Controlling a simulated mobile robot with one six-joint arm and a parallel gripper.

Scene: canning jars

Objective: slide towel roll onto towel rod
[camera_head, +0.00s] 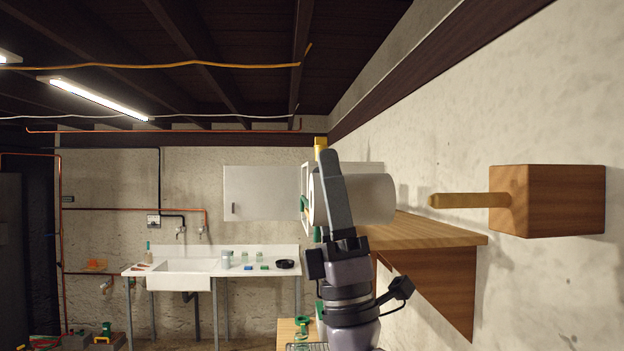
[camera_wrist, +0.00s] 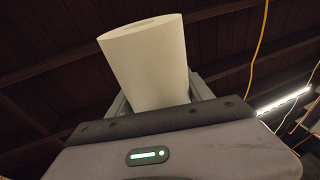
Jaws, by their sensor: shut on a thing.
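The white towel roll (camera_head: 366,199) is held by my gripper (camera_head: 334,190), which is shut on it. The roll lies about level in the head view, with one end facing right toward the rod. In the wrist view the roll (camera_wrist: 149,62) stands out between the fingers of my gripper (camera_wrist: 160,100). The towel rod (camera_head: 470,200) is a wooden peg that points left from a wooden block (camera_head: 565,200) on the right wall. A clear gap separates the roll's right end from the rod's tip. The roll's far side is hidden.
A wooden wall shelf (camera_head: 440,232) with a brace lies below and behind the roll. A white box-like thing is partly hidden behind the roll. A sink bench (camera_head: 185,276) with jars stands at the far wall. The space around the rod looks free.

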